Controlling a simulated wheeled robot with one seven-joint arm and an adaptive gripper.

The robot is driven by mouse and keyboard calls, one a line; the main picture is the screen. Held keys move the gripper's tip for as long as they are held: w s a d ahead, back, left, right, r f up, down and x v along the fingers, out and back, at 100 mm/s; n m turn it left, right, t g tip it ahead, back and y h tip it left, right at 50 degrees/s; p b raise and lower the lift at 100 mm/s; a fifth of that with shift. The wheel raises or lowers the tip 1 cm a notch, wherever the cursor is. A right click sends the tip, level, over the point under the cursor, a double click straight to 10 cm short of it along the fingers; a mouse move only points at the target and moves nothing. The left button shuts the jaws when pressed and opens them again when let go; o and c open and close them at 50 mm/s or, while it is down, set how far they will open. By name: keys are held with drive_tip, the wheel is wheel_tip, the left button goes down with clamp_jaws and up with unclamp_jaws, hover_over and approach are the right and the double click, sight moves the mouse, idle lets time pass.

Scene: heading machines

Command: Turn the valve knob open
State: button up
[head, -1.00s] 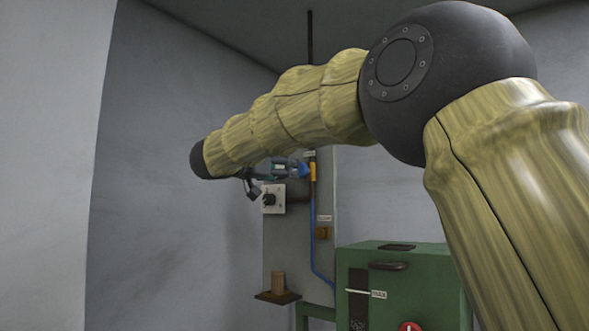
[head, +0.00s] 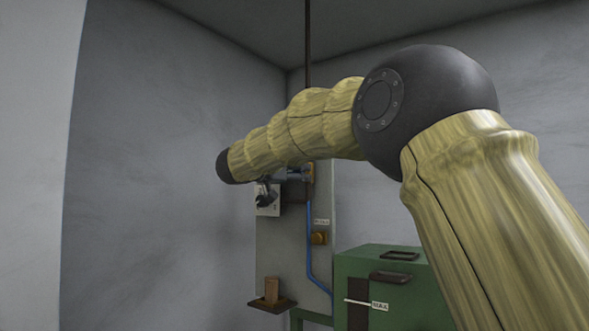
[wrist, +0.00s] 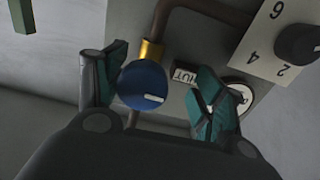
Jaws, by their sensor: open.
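The blue round valve knob (wrist: 143,85) shows in the wrist view with a short white mark pointing right. It sits below a brass fitting (wrist: 151,52) on a brown pipe. My gripper (wrist: 162,64) is open, with one teal-padded finger on each side of the knob. The left finger is close to the knob's left edge; I cannot tell whether it touches. A wider gap separates the knob from the right finger. A label reading "HUT" (wrist: 184,76), partly covered, lies right of the knob. In the head view my arm largely hides the gripper and knob.
A black dial on a numbered white plate (wrist: 260,40) is close to the right finger. In the head view, the grey panel (head: 283,245) carries a blue hose, an amber part (head: 319,238) and a small shelf (head: 272,304). A green cabinet (head: 350,262) stands right.

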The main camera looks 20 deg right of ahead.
drive_tip(key=shift+d+r, duration=0.25)
drive_tip(key=shift+s+d+r, duration=0.1)
drive_tip(key=shift+s+r, duration=0.2)
drive_tip(key=shift+s, duration=0.35)
drive_tip(key=shift+s+d+r, duration=0.1)
drive_tip(key=shift+s+r, duration=0.15)
drive_tip(key=shift+s, duration=0.35)
drive_tip(key=shift+w+f, duration=0.2)
drive_tip(key=shift+w, duration=0.05)
drive_tip(key=shift+w+a+f, duration=0.1)
drive_tip(key=shift+w+f, duration=0.15)
drive_tip(key=shift+w, duration=0.2)
drive_tip(key=shift+c, duration=1.1)
drive_tip(key=shift+w+f, duration=0.1)
drive_tip(key=shift+w, duration=0.2)
drive_tip(key=c, duration=0.3)
drive_tip(key=shift+s+r, duration=0.2)
drive_tip(key=shift+s, duration=0.15)
drive_tip(key=c, duration=0.5)
